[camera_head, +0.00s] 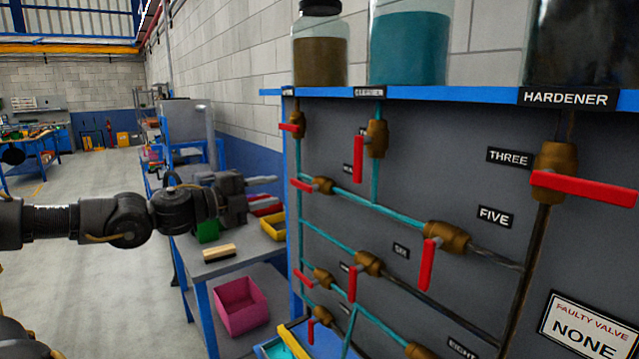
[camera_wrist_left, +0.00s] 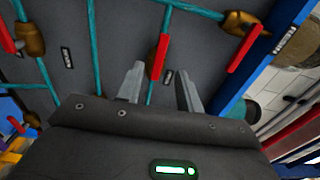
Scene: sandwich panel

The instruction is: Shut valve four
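Valve four appears to be the brass valve (camera_head: 322,185) at the left of the panel's second row; its label is too small to read. Its red handle (camera_head: 302,186) points left, roughly along the teal pipe. My left gripper (camera_head: 268,191) is open and empty, left of this valve and apart from it. In the left wrist view, the left gripper's two fingers (camera_wrist_left: 160,88) are spread, with a red handle (camera_wrist_left: 158,57) beyond and between them. I cannot tell for sure which valve that handle belongs to. My right gripper is not in view.
Valve three (camera_head: 555,165), valve five (camera_head: 447,237) and other red-handled valves crowd the panel. A blue shelf (camera_head: 460,94) with jars runs above. A workbench (camera_head: 225,262) with a brush (camera_head: 205,254) and yellow bin (camera_head: 273,226) stands behind my left arm. Open floor lies at left.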

